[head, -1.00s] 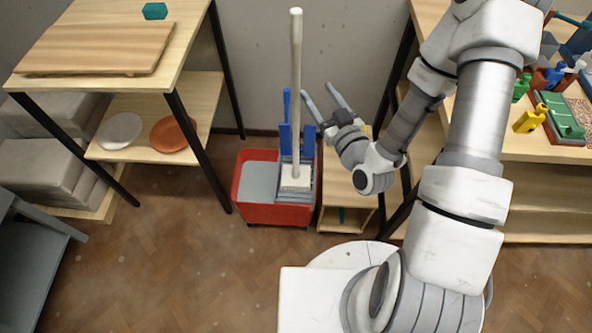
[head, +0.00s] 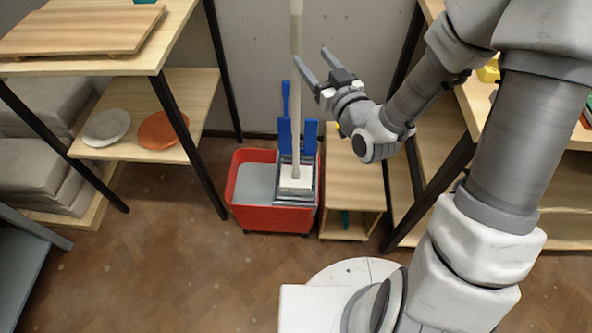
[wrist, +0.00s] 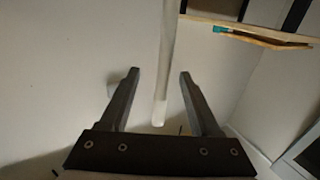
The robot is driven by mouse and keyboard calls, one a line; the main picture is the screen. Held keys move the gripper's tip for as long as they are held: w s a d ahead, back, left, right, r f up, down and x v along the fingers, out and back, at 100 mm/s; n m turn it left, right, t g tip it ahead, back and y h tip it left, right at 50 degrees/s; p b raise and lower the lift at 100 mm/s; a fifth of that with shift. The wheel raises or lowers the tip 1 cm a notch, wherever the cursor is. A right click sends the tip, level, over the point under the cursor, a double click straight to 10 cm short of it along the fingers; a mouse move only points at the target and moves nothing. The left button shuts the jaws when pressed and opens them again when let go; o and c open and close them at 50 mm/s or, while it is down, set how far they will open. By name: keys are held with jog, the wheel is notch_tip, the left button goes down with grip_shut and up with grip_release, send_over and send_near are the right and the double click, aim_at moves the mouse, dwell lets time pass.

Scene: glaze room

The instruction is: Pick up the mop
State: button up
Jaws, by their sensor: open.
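The mop has a long pale handle (head: 297,100) that stands upright, with its top cut off by the frame's upper edge. Its whitish head (head: 295,178) rests in the wringer of a red bucket (head: 272,218). My gripper (head: 309,51) is open and empty at the handle's upper part, fingers pointing up and left. In the head view its left fingertip overlaps the handle. In the wrist view the handle (wrist: 168,60) runs between my two open fingers (wrist: 159,74); whether it is within their reach in depth I cannot tell.
A wooden shelf unit (head: 190,88) with plates stands left of the bucket. A low wooden stand (head: 354,185) is right of it, beneath my gripper. Another shelf unit (head: 560,190) is at the right. The wall is close behind; open floor (head: 170,270) lies in front.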

aim_at(298, 41)
jog(key=shift+a+f+b, duration=0.1)
jog(key=shift+f+b, duration=0.1)
jog(key=shift+b, duration=0.55)
jog(key=shift+a+r+x, duration=0.1)
jog(key=shift+r+x, duration=0.1)
jog(key=shift+x, duration=1.1)
jog(key=shift+a+r+x, duration=0.15)
jog(key=shift+r+x, duration=0.1)
jog(key=shift+x, duration=1.05)
jog(key=shift+a+r+x, duration=0.1)
jog(key=shift+r+x, duration=0.1)
jog(key=shift+x, duration=1.1)
jog(key=shift+s, duration=0.2)
grip_shut()
